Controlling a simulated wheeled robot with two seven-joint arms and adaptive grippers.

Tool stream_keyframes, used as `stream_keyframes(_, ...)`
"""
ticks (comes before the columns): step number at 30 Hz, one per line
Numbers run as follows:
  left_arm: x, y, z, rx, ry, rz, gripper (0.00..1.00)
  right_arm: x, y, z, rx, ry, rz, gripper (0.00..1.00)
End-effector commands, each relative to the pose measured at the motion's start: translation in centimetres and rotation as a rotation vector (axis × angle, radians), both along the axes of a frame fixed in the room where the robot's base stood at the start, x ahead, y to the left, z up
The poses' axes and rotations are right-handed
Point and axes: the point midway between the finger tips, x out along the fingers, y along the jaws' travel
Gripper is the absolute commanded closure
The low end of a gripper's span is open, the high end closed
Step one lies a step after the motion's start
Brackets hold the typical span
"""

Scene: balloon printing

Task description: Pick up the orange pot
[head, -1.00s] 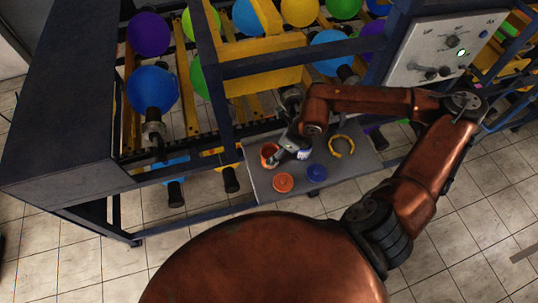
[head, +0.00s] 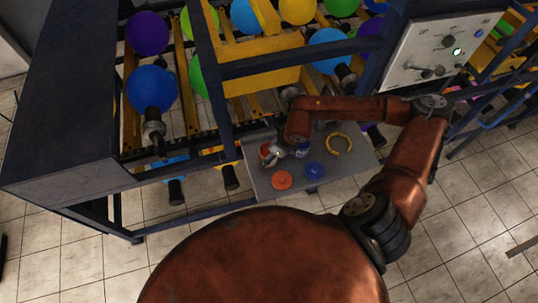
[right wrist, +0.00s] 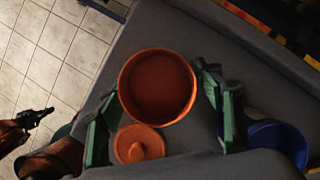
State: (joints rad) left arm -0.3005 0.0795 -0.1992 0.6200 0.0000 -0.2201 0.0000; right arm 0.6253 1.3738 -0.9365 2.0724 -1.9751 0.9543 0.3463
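The orange pot (right wrist: 158,86) stands open and empty on the grey shelf; in the head view only part of it (head: 265,150) shows beside my right gripper (head: 275,154). In the right wrist view my right gripper (right wrist: 160,112) is open, with green-padded fingers on either side of the pot. The right finger appears close to the rim; the left finger is farther off. I cannot tell whether either touches it. The orange lid (right wrist: 138,143) lies apart from the pot, also visible in the head view (head: 281,179). My left gripper (right wrist: 34,117) appears small and dark at the wrist view's left.
A blue pot (right wrist: 280,140) stands to the right, partly cut off. A blue lid (head: 314,170) and a yellow ring (head: 338,145) also lie on the shelf (head: 345,175). The dark blue machine frame with balloons (head: 150,88) rises behind. A control panel (head: 442,48) is at upper right.

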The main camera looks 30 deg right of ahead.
Motion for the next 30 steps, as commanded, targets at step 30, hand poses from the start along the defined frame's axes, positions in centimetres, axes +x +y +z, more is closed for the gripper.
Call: stream_keyframes(30, 0.2, 0.0, 0.6, 0.0, -0.002, -0.002, 1.0, 0.1, 0.0, 1.3, 0.002, -0.003, 0.0, 0.81)
